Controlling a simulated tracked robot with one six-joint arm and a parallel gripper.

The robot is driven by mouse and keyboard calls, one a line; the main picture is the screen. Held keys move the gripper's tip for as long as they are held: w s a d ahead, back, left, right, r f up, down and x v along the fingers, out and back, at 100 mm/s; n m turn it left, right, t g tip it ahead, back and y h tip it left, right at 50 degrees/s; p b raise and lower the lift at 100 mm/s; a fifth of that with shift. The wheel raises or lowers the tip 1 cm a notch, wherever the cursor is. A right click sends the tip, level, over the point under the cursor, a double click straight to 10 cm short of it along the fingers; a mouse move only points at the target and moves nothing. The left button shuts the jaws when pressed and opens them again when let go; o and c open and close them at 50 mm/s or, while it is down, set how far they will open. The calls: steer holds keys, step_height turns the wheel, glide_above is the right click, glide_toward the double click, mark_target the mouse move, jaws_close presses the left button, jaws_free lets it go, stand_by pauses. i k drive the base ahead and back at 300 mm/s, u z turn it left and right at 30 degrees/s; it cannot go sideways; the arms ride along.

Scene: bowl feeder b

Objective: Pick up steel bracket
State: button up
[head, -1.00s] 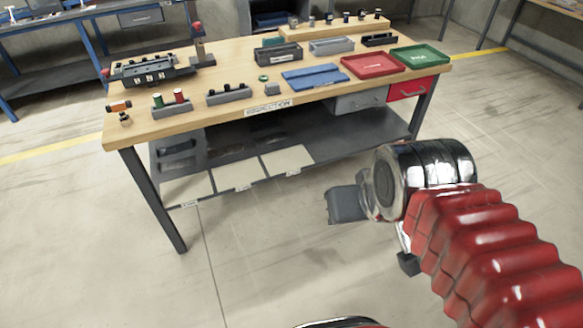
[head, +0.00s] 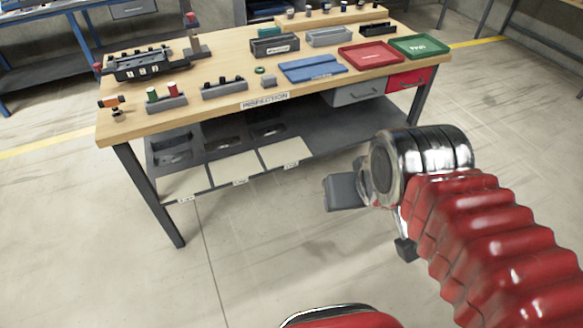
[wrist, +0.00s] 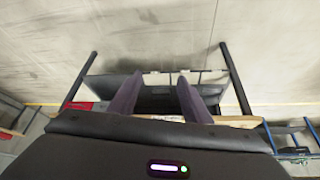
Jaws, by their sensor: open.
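My gripper (wrist: 158,88) shows in the wrist view with two dark fingers spread apart and nothing between them. In the head view it hangs over open floor, right of and in front of the wooden inspection bench (head: 215,62), clear of it. I cannot pick out the steel bracket for certain. A small grey block (head: 268,81) sits near the bench's front edge, beside a small green ring (head: 260,70), but it is too small to identify. In the wrist view the bench is seen tilted over, and its top is mostly hidden.
A red tray (head: 370,54) and a green tray (head: 418,46) stand at the bench's right end. A blue mat (head: 312,69), grey bins (head: 274,46) and a dark fixture (head: 145,64) share the top. A lower shelf (head: 225,140) lies below. Floor in front is clear.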

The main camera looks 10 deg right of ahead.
mark_target(158, 57)
steer(key=k, duration=1.3)
steer(key=u, duration=0.45)
steer(key=i, duration=0.65)
steer(key=u, duration=0.9)
steer(key=i, duration=0.65)
steer(key=u, duration=0.7)
steer(key=i, duration=1.95)
steer(key=z, duration=0.05)
